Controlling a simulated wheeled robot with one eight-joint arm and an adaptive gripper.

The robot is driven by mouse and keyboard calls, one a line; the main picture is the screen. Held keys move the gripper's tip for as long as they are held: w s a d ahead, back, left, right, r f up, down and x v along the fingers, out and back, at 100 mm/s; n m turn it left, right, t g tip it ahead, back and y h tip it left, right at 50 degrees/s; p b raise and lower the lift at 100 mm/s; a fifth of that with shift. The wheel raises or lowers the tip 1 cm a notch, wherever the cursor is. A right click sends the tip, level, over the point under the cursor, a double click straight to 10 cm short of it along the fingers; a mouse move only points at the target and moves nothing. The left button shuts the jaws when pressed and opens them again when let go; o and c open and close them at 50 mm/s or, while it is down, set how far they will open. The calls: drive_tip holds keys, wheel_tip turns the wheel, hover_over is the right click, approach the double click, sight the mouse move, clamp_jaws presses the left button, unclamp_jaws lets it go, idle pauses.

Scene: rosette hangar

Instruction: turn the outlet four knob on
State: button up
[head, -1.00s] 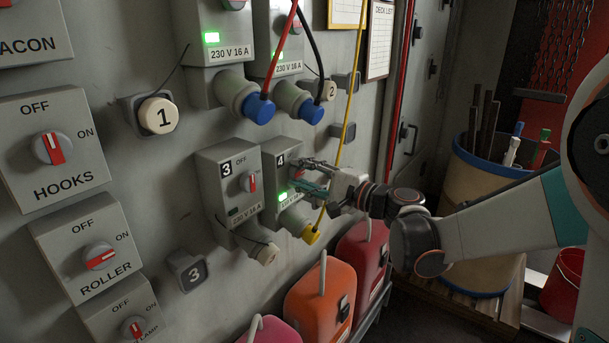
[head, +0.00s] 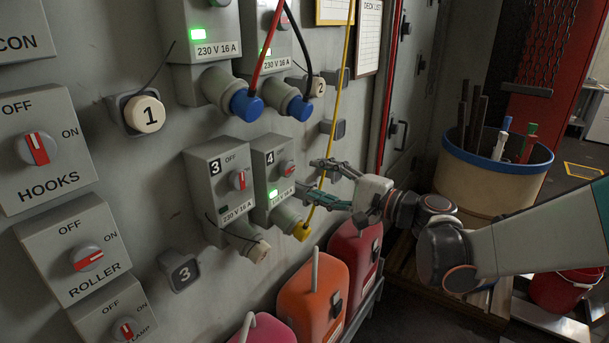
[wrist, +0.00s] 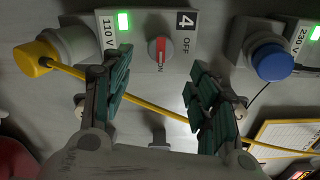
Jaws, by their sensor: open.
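The outlet four box (head: 262,207) is a grey wall box marked 4, with a lit green lamp (head: 272,193). Its round grey knob (head: 287,169) has a red bar. In the wrist view the knob (wrist: 160,50) shows clear between my fingers, its red bar lined up with the ON mark and away from OFF. The green lamp (wrist: 123,21) shows there too. My gripper (head: 308,177) is open and empty, a short way out from the box, with its teal fingers (wrist: 160,66) on either side of the knob's line and not touching it.
A yellow plug (head: 302,232) sits under outlet four, and its yellow cable (head: 335,110) runs up close by my fingers. Outlet three (head: 212,185) stands just left. Orange (head: 305,295) and red cans stand below. A barrel (head: 470,185) is to the right.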

drive_tip(key=shift+v, duration=2.05)
drive_tip(key=s+a+f+n+g+h, duration=0.2)
drive_tip(key=s+f+n+g+h, duration=0.35)
drive_tip(key=s, duration=0.75)
drive_tip(key=s+d+f+n+t+h+b, duration=0.1)
drive_tip(key=s+d+f+n+h, duration=0.3)
drive_tip(key=s+d, duration=0.7)
wheel_tip(320, 180, down, 2)
drive_tip(key=h+b, duration=0.1)
drive_tip(key=h, duration=0.3)
drive_tip(key=shift+d+f+t+h, duration=0.2)
drive_tip(key=shift+d+t+h, duration=0.15)
drive_tip(key=shift+d, duration=0.05)
drive_tip(key=shift+w+n, duration=0.1)
drive_tip(key=shift+n, duration=0.15)
